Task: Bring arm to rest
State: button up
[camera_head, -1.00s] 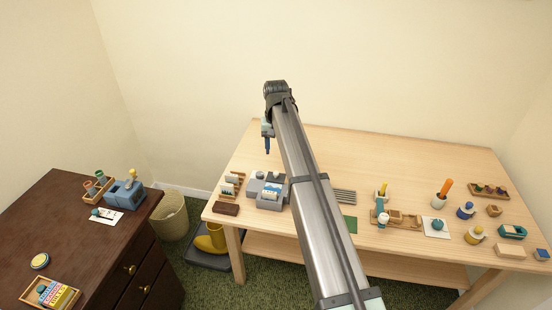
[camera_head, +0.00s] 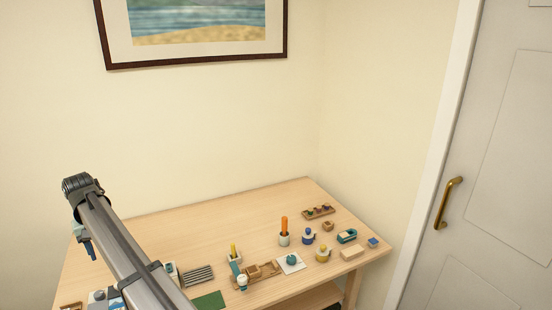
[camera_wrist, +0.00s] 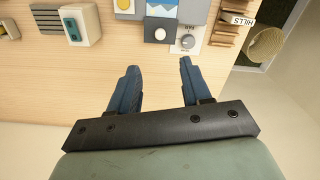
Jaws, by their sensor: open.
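My gripper (camera_wrist: 158,85) is open and empty in the wrist view, with its two blue fingers apart above the pale wooden table (camera_wrist: 60,95). In the head view, my gripper (camera_head: 89,250) hangs from the end of my outstretched arm at the left, over the left part of the table (camera_head: 160,225). Nothing is between the fingers. Ahead of them in the wrist view lie a grey device with a dial (camera_wrist: 188,42) and a dark block with a white knob (camera_wrist: 159,33).
A wooden rack (camera_wrist: 226,32), a grey slatted piece (camera_wrist: 47,20) and a wicker basket (camera_wrist: 265,45) are near. Cups, tape dispensers and small blocks, including an orange-marker cup (camera_head: 284,238), stand on the table's right. A white door (camera_head: 500,170) is at right.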

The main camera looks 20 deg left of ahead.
jog(key=w+d+f+m+g, duration=0.1)
jog(key=d+f+m, duration=0.3)
jog(key=d, duration=0.8)
jog(key=w+d+f+m+g+h, duration=0.1)
jog(key=d+f+m, duration=0.1)
jog(key=d+f, duration=0.75)
jog(key=d+f+m+g, duration=0.1)
jog(key=d+f+m, duration=0.2)
jog(key=d, duration=1.2)
jog(key=w+d+f+m+g, duration=0.1)
jog(key=d+f, duration=0.9)
jog(key=d, duration=0.3)
jog(key=w+d+f+m+g, duration=0.1)
jog(key=w+d+f+m, duration=0.1)
jog(key=d+f, duration=0.9)
jog(key=s+d+f, duration=0.3)
jog(key=d+f, duration=0.1)
jog(key=d, duration=0.3)
jog(key=s+d+f, duration=0.3)
jog(key=d+f, duration=0.2)
jog(key=d, duration=0.3)
jog(key=s+d+f+g, duration=0.1)
jog(key=s+d+f, duration=0.2)
jog(key=s+d, duration=0.2)
jog(key=s+d+f+y, duration=0.1)
jog(key=s+d+f, duration=0.3)
jog(key=s, duration=0.4)
jog(key=shift+s+d+g, duration=0.3)
jog(key=shift+d+g, duration=0.1)
jog(key=shift+d, duration=0.15)
